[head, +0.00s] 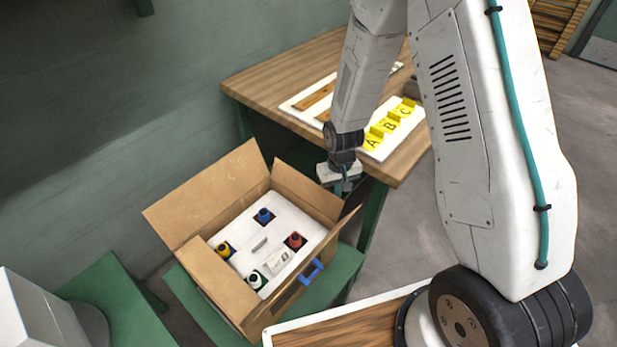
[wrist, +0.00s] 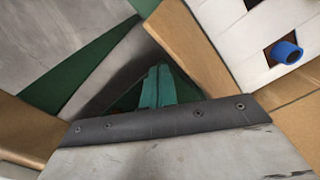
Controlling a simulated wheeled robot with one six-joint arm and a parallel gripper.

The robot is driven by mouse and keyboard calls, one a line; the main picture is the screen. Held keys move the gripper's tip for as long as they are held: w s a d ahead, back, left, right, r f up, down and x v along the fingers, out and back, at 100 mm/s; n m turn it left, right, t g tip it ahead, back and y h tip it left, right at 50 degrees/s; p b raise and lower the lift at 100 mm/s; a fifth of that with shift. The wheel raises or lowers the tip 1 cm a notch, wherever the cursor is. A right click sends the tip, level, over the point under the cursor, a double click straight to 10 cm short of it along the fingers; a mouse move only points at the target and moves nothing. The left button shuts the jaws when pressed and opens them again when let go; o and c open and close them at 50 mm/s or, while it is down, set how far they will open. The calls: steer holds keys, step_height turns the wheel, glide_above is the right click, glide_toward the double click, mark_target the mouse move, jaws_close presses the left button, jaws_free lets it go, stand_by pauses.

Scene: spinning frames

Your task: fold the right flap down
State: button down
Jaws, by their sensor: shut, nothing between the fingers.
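An open cardboard box (head: 222,287) stands at the middle left of the head view with its flaps up. Its right flap (head: 305,192) rises and leans outward from the far right side. My gripper (head: 345,188) is just beyond the right end of this flap, pointing down. In the wrist view its teal fingers (wrist: 157,88) are together and empty. Cardboard (wrist: 183,42) passes close to the fingers on their right; I cannot tell whether they touch it. A large flap (head: 195,200) stands up at the back left.
The box holds a white insert (head: 278,217) with blue, red, yellow and white capped items. It rests on a green stand (head: 345,265). A wooden table (head: 275,75) with yellow lettered markers (head: 392,122) stands behind my gripper. A wall is close on the left.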

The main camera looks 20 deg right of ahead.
mark_target(322, 211)
stand_by(0.3)
steer(key=shift+s+a+r, duration=0.5)
steer(key=shift+s+a, duration=0.05)
steer(key=shift+a, duration=0.3)
steer(key=shift+s+a+r, duration=0.55)
steer(key=shift+s+a, duration=0.05)
steer(key=shift+a, duration=0.3)
steer(key=shift+s+a+r, duration=0.5)
steer(key=shift+s+a, duration=0.05)
steer(key=shift+a, duration=0.3)
steer(key=s+a, duration=0.1)
steer(key=s+a+f, duration=0.1)
steer(key=a, duration=0.1)
steer(key=shift+s+a+f, duration=0.15)
steer(key=shift+f, duration=0.05)
